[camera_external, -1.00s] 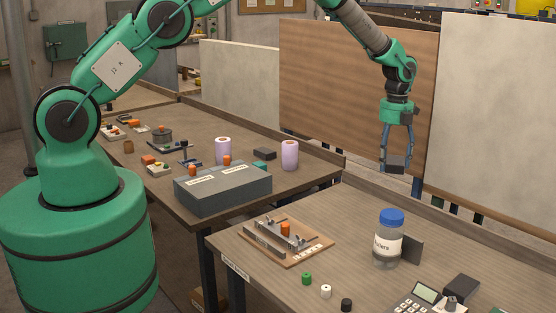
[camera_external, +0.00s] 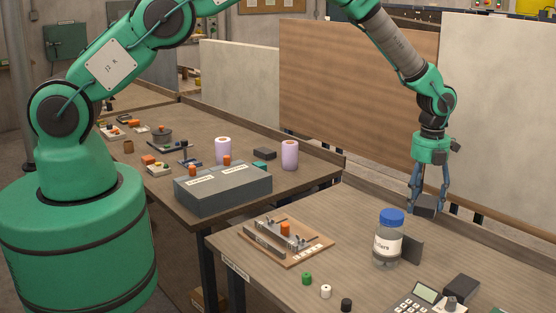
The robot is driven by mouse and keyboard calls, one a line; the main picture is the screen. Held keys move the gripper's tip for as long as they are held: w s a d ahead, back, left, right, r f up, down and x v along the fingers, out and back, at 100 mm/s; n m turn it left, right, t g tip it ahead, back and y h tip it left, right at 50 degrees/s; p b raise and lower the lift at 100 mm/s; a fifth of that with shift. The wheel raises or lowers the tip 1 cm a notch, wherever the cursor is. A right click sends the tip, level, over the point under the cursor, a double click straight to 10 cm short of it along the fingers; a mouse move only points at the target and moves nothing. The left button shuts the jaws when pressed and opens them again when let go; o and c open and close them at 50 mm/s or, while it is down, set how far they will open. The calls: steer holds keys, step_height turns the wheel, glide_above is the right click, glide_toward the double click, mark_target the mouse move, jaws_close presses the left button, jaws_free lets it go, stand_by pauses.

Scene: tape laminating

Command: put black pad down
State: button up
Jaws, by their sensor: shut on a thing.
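My gripper (camera_external: 424,204) is shut on the black pad (camera_external: 426,206), a small dark block between its fingertips. The gripper points down over the back part of the near table, behind and to the right of the jar (camera_external: 388,240) with the blue lid. The pad appears above or close to the tabletop; I cannot tell whether it touches.
A dark upright plate (camera_external: 413,248) stands right of the jar. A black box (camera_external: 461,288) and a keypad device (camera_external: 418,299) lie at front right. A wooden fixture (camera_external: 285,241) sits at left, with small green, white and black pieces in front. The table's middle is fairly clear.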

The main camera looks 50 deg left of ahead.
mark_target(417, 232)
steer(key=shift+f, duration=0.25)
steer(key=shift+f, duration=0.1)
steer(key=shift+f, duration=2.85)
steer(key=shift+f+p, duration=0.5)
steer(key=shift+f, duration=1.6)
steer(key=shift+f, duration=0.15)
steer(key=o, duration=1.1)
